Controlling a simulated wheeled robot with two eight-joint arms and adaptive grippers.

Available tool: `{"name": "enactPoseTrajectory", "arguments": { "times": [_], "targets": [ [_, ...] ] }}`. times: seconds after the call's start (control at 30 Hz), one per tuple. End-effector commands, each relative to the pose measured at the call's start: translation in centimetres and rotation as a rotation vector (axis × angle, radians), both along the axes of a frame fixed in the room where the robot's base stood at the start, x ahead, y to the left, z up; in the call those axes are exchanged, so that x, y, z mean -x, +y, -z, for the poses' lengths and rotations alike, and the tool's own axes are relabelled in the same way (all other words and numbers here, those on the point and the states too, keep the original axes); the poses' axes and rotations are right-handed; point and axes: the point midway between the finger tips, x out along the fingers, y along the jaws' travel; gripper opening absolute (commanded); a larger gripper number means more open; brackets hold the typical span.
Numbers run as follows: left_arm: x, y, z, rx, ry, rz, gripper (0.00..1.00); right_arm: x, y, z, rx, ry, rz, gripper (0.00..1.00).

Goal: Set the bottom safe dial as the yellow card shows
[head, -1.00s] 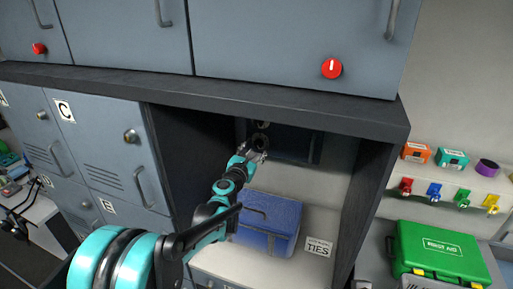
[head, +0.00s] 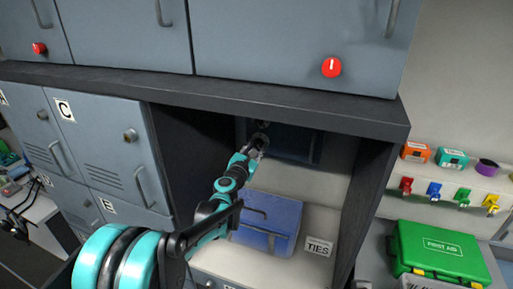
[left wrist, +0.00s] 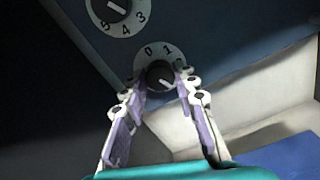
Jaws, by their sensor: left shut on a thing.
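The safe (head: 290,143) is a dark box at the back of the open shelf bay. In the left wrist view its dark blue face (left wrist: 215,45) carries two dials. The bottom dial (left wrist: 160,74) has a pale ring with 0 and 1 readable and a dark knob whose white mark points down and right. The upper dial (left wrist: 118,8) is cut by the frame edge; 3, 4 and 5 show. My left gripper (left wrist: 160,82) is shut on the bottom dial's knob, one finger each side; in the head view it (head: 257,146) partly hides the dials. No yellow card and no right gripper show.
A blue box (head: 268,215) stands on the shelf below my left arm, beside a TIES label (head: 319,247). Dark bay walls and a thick top ledge (head: 280,112) surround the arm. A green first aid case (head: 440,250) lies outside at right.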

Motion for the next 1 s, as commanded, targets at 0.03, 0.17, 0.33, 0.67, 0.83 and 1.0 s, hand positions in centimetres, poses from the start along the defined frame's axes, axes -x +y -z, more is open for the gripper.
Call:
{"name": "enactPoseTrajectory", "arguments": {
  "times": [0.03,0.17,0.33,0.67,0.83,1.0],
  "targets": [
    [0.0,0.0,0.0,-0.021,-0.006,0.0,0.0,0.0,0.0,0.1,0.0,0.0,0.0,0.5],
    [0.0,0.0,0.1,-0.101,-0.027,0.0,0.0,0.0,0.0,0.4,0.0,0.0,0.0,0.5],
    [0.0,0.0,0.1,-0.242,-0.065,0.0,0.0,0.0,0.0,0.8,0.0,0.0,0.0,0.5],
    [0.0,0.0,0.1,-0.547,-0.147,0.0,0.0,0.0,0.0,1.4,0.0,0.0,0.0,0.5],
    [0.0,0.0,0.1,-0.702,-0.189,0.0,0.0,0.0,0.0,1.7,0.0,0.0,0.0,0.5],
    [0.0,0.0,0.1,-0.859,-0.231,0.0,0.0,0.0,0.0,2.0,0.0,0.0,0.0,0.5]
  ]
}}
